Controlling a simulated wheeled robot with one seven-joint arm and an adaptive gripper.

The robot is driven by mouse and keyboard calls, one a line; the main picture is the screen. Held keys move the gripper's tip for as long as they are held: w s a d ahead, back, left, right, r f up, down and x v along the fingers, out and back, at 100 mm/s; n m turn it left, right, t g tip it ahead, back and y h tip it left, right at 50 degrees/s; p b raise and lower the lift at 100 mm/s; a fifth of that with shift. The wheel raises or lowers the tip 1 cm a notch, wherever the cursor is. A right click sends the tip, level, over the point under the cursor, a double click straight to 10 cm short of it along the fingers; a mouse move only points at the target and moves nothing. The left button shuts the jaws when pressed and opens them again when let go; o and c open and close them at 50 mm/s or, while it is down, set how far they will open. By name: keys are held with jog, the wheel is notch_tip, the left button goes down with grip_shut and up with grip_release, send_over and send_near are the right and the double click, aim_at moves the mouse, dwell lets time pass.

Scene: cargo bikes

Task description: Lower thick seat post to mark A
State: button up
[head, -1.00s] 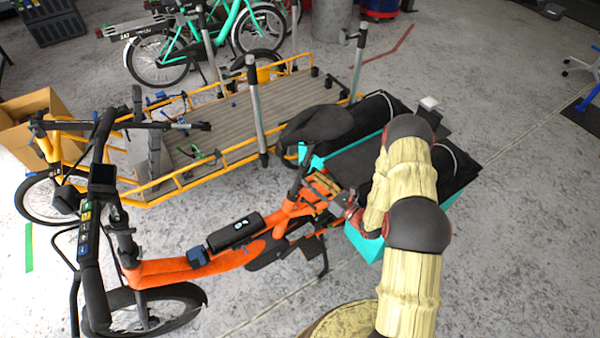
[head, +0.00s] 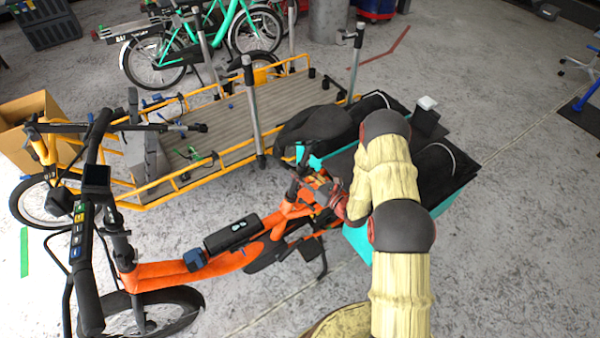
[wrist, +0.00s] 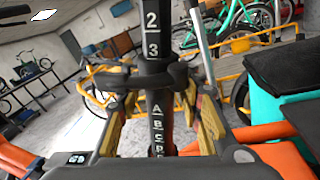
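The thick seat post (wrist: 158,125) is black and upright in the wrist view, with white letters from A downward. A black collar (wrist: 150,77) sits above the letters, and a black tube (wrist: 153,25) marked 2 and 3 rises from it. My gripper (wrist: 162,130) is open, with one yellow-padded finger on each side of the lettered post and gaps beside it. In the head view, my gripper (head: 318,186) is below the black saddle (head: 316,124) at the orange bike (head: 170,272). The post's lower end is hidden in the wrist view.
A yellow cargo bike (head: 185,180) with a flat deck and upright poles stands behind. A turquoise box (head: 358,240) with black bags (head: 440,172) is beside my arm. A cardboard box (head: 35,115) is at the left. Open floor (head: 520,220) lies to the right.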

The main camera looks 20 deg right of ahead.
aim_at(294, 191)
grip_shut()
jog(key=shift+a+f, duration=0.1)
dwell(0.4)
jog(key=f+b, duration=0.1)
jog(key=f, duration=0.1)
jog(key=a+f+b, duration=0.1)
jog(key=f, duration=0.1)
jog(key=s+a+f+b, duration=0.1)
jog(key=f, duration=0.1)
jog(key=shift+a+f, duration=0.2)
jog(key=shift+f, duration=0.15)
jog(key=shift+o, duration=0.8)
grip_release()
jog(key=shift+a+r, duration=0.1)
jog(key=shift+r, duration=0.05)
jog(key=shift+o, duration=0.8)
jog(key=shift+w, duration=0.1)
